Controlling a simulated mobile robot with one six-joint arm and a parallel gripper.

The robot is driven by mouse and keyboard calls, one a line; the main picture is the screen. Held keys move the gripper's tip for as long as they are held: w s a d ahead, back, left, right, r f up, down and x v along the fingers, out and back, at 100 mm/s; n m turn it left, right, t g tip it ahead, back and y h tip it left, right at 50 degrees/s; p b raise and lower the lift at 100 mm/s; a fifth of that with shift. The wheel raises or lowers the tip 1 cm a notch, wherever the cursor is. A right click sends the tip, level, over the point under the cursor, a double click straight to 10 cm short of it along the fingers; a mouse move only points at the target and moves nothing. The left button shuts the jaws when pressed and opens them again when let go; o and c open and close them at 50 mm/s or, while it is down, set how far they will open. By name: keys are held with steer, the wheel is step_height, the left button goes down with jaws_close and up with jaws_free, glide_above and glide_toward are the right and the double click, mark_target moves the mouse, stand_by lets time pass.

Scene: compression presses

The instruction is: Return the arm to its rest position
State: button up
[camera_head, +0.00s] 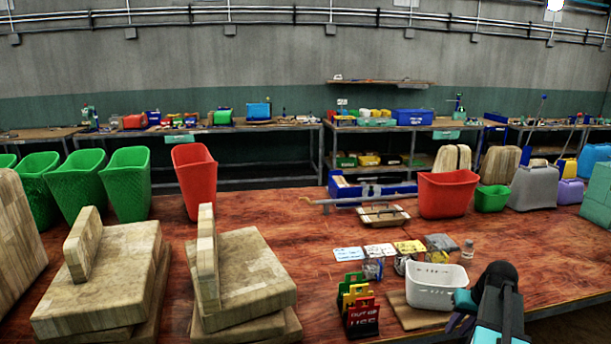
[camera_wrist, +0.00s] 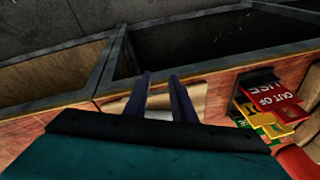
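My arm (camera_head: 499,300) reaches in at the lower right of the head view. My gripper (camera_head: 458,322) points left and down beside the white basket (camera_head: 436,286). In the wrist view my gripper (camera_wrist: 161,82) shows two dark fingers with a gap between them, and nothing is held there. Behind the fingers lie a tan board (camera_wrist: 194,96) and part of a pale thing that I cannot make out. In the head view the white basket stands upright on a wooden board (camera_head: 407,313), and the gripper overlaps its right side; I cannot tell if they touch.
Coloured sign cards (camera_head: 361,305) stand left of the basket; they also show in the wrist view (camera_wrist: 270,103). A small clear bottle (camera_head: 468,249) stands behind it. Wooden presses (camera_head: 243,272) fill the left of the red-brown table (camera_head: 290,243). A red bin (camera_head: 447,194) stands farther back.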

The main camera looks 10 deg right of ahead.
steer(key=s+a+f+n+g+y, duration=0.1)
steer(key=s+a+f+g, duration=0.1)
steer(key=a+f, duration=1.05)
steer(key=s+a+f+n+g, duration=0.1)
steer(key=s+a+f+g, duration=0.1)
steer(key=a+f, duration=1.1)
steer(key=s+a+f+n+g+h, duration=0.1)
steer(key=s+a+f+g, duration=0.1)
steer(key=s+a+f, duration=0.4)
steer(key=s+a+f+n+g+b, duration=0.1)
steer(key=s+a+f+g, duration=0.1)
steer(key=s+a+f, duration=0.5)
steer(key=s+a, duration=0.4)
steer(key=s, duration=0.4)
steer(key=shift+s+a+n+g+h, duration=0.2)
steer(key=shift+n+g+h, duration=0.1)
steer(key=shift+g+h, duration=0.1)
